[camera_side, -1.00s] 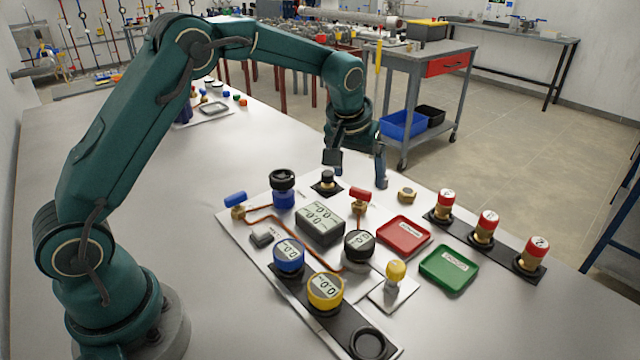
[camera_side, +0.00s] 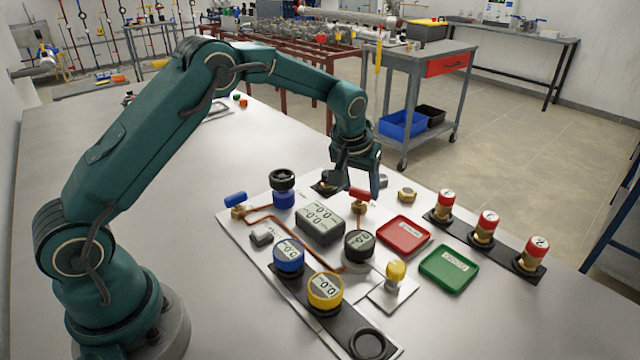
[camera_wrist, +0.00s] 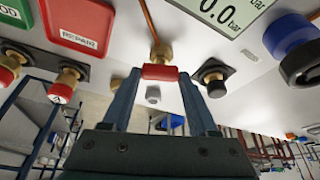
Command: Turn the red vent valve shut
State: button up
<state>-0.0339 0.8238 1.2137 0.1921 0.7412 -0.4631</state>
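The red vent valve (camera_side: 361,194) is a red handle on a brass body, joined to a copper pipe on the panel. In the wrist view its red handle (camera_wrist: 159,72) lies crosswise between my fingertips, with the brass body (camera_wrist: 161,53) just beyond it. My gripper (camera_side: 357,182) is low over the valve and points down. In the wrist view my gripper (camera_wrist: 160,80) is open, with one finger on each side of the handle. Narrow gaps seem to show beside the handle; contact is hard to judge. In the side view a finger partly hides the valve.
A black knob (camera_wrist: 214,81) stands close beside my right finger in the wrist view. A small white-capped part (camera_wrist: 153,94) shows between the fingers. A grey display box (camera_side: 320,221), a blue-handled valve (camera_side: 236,201) and a red tray (camera_side: 404,235) are nearby.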

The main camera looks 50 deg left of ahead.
aim_at(350, 215)
jog(key=shift+a+m+h, duration=0.1)
jog(key=shift+m+h, duration=0.7)
jog(key=shift+m, duration=1.5)
jog(key=o, duration=1.4)
jog(key=shift+v, duration=2.6)
